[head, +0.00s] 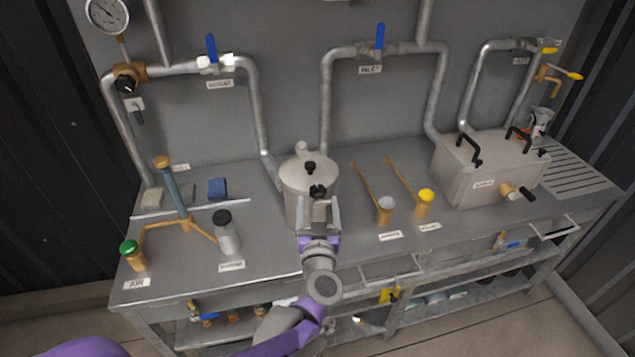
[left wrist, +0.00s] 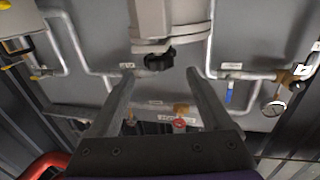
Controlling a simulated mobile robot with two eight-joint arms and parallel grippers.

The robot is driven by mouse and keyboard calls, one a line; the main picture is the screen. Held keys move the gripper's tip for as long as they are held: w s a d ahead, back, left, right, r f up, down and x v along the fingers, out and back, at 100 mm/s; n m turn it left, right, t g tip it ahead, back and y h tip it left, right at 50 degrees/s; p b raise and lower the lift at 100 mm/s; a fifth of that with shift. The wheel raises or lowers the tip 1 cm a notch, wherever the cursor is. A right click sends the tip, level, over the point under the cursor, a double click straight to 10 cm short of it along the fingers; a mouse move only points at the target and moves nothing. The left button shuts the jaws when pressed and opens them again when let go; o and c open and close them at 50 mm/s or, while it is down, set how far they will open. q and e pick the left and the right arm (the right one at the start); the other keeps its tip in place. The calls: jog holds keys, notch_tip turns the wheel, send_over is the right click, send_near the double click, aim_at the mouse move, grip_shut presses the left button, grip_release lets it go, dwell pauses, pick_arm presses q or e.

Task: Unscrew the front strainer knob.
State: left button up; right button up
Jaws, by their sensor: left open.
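The strainer is a pale grey cylindrical pot (head: 296,205) standing at the middle of the bench. Its black front knob (head: 317,191) is on the side facing me, and a second black knob (head: 310,167) sits on the lid. My left gripper (head: 319,201) is open right at the front knob. In the left wrist view, the pot (left wrist: 168,18) is at the top and a black knob (left wrist: 157,60) shows between and just past the open fingertips (left wrist: 160,73). I cannot tell whether either finger touches it. My right gripper is not in view.
Pipes with blue-handled valves (head: 380,38) run along the back wall.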

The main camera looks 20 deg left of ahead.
aim_at(318, 184)
pick_arm(q)
jog(key=p+x, duration=0.1)
jog(key=x, duration=0.7)
jog(key=shift+w+a, duration=0.15)
jog(key=shift+w, duration=0.15)
grip_shut()
